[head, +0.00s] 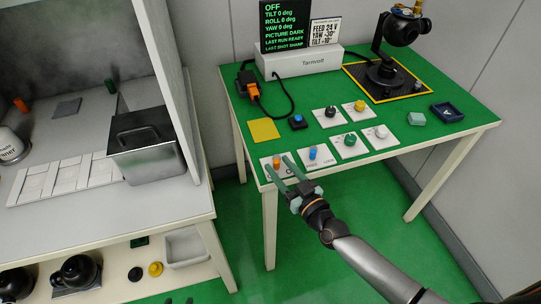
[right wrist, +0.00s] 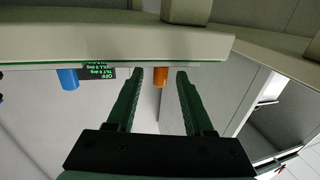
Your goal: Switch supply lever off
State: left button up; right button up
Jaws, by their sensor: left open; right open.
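An orange lever or knob (head: 276,161) stands on a white labelled plate at the green table's near left corner; the label is partly covered, so I cannot read whether it is the supply lever. My right gripper (head: 278,164) is open, its two fingers on either side of this orange piece in the head view. In the right wrist view the orange cylinder (right wrist: 161,77) shows between the open fingertips (right wrist: 158,75), nearer the right one, with no clear contact. My left gripper (head: 179,300) shows only its fingertips at the bottom edge, apart and empty.
A blue knob (head: 312,153) on its plate is just right; it also shows in the wrist view (right wrist: 68,79). Green (head: 350,140), white, black and yellow knobs stand beyond. The display (head: 285,22) reads OFF above the Tarnvolt box (head: 300,62). A metal bin (head: 150,155) stands left.

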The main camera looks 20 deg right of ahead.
aim_at(270, 162)
jog(key=shift+b+x, duration=0.3)
jog(key=shift+x, duration=2.3)
jog(key=shift+c, duration=0.2)
grip_shut()
